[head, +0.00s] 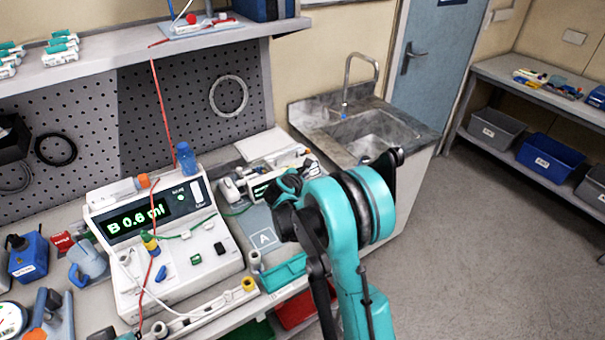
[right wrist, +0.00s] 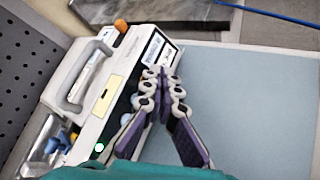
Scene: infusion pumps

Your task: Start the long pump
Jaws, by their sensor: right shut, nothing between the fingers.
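A long white pump (head: 268,178) with a lit green display lies at the back of the bench, partly hidden behind my right gripper (head: 284,187). In the right wrist view the pump (right wrist: 88,82) has a carry handle, a dark front strip with a green light, an orange knob and a label at its far end. My right gripper (right wrist: 165,75) is shut and empty, its tips over or beside the labelled end; contact cannot be told. A larger white pump (head: 205,248) with the readout "B 0.6 ml" stands left of it. My left gripper is not in view.
A blue-grey mat marked A (head: 263,238) lies in front of the long pump. A red line (head: 160,95) hangs from the shelf. A sink (head: 365,135) is at the right, with open floor beyond.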

